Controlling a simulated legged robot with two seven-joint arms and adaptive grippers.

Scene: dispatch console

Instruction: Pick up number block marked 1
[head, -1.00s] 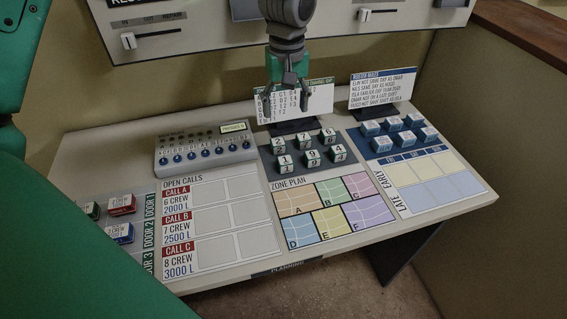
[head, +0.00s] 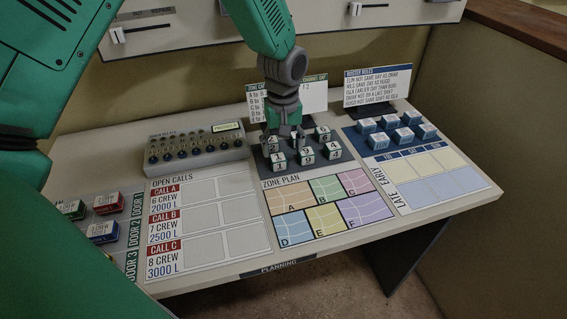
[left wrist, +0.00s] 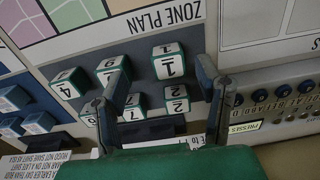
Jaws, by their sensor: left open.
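The block marked 1 (head: 278,161) is a small white and green cube at the front left of a group of number blocks on a dark pad (head: 336,160). In the left wrist view the block marked 1 (left wrist: 168,64) lies between the two fingertips as seen from the camera. My left gripper (head: 284,140) is open, pointing down over the left part of the group. It partly hides the back-left block. Its two fingers also show in the left wrist view (left wrist: 163,68), and nothing is held. I cannot tell the exact height above the block. My right gripper is not in view.
Other number blocks stand close by, including one marked 9 (head: 305,156) and one marked 4 (head: 333,152). A grey knob panel (head: 196,146) is to the left and blue blocks (head: 378,141) to the right. A card stand (head: 314,101) is behind. The zone plan (head: 325,205) in front is clear.

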